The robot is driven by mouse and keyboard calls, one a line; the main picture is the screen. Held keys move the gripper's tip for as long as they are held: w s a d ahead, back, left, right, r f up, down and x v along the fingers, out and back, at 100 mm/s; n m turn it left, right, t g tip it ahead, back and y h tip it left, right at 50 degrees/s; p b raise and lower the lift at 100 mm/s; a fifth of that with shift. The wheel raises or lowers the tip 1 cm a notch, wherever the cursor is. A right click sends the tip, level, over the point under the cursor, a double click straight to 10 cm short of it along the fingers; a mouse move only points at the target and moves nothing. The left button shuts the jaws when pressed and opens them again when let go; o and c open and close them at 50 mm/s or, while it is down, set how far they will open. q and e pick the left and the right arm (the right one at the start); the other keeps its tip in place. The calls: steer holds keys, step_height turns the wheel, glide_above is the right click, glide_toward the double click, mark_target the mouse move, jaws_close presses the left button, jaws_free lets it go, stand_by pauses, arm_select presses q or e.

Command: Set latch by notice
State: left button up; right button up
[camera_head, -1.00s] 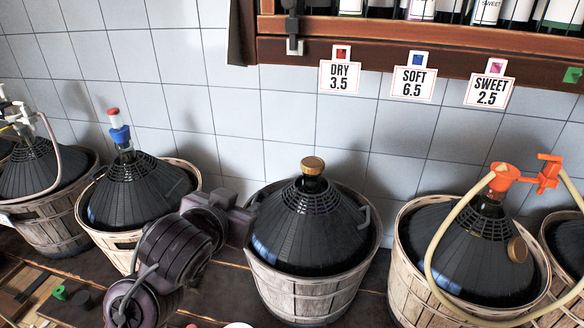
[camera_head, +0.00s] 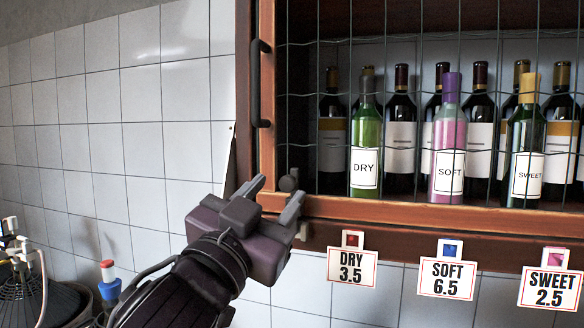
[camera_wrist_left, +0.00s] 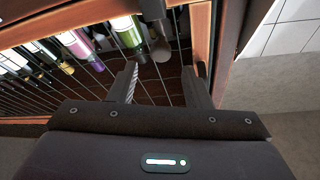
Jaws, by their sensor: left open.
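A small dark latch (camera_head: 289,180) sits at the lower left corner of the wire-mesh cabinet door (camera_head: 262,100). A light metal piece (camera_head: 301,232) shows below it on the rail. My left gripper (camera_head: 275,196) is raised in front of this corner with its fingers apart, the latch just beyond them; I cannot tell whether they touch. In the left wrist view the open fingers (camera_wrist_left: 163,78) point at the mesh and wooden frame. Price cards hang below: the DRY 3.5 card (camera_head: 351,268), the SOFT 6.5 card (camera_head: 447,277) and the SWEET 2.5 card (camera_head: 550,288). My right gripper is out of view.
Behind the mesh stand a green DRY bottle (camera_head: 365,150), a purple SOFT bottle (camera_head: 448,150), a SWEET bottle (camera_head: 526,150) and several dark bottles. A black handle (camera_head: 259,85) is on the door's left side. Basketed demijohns (camera_head: 28,295) stand low at left. Tiled wall lies left.

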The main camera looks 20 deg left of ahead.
mark_target(286, 184)
arm_select(q)
steer(key=x, duration=0.3)
steer(key=shift+w+a+f+p, duration=0.15)
steer(key=shift+w+p, duration=0.1)
steer(key=shift+p, duration=0.05)
steer(key=x, duration=0.3)
steer(key=shift+w+f+p, duration=0.1)
steer(key=shift+w+p, duration=0.15)
steer(key=shift+p, duration=0.15)
steer(key=shift+c, duration=2)
steer(key=c, duration=0.5)
jaws_close()
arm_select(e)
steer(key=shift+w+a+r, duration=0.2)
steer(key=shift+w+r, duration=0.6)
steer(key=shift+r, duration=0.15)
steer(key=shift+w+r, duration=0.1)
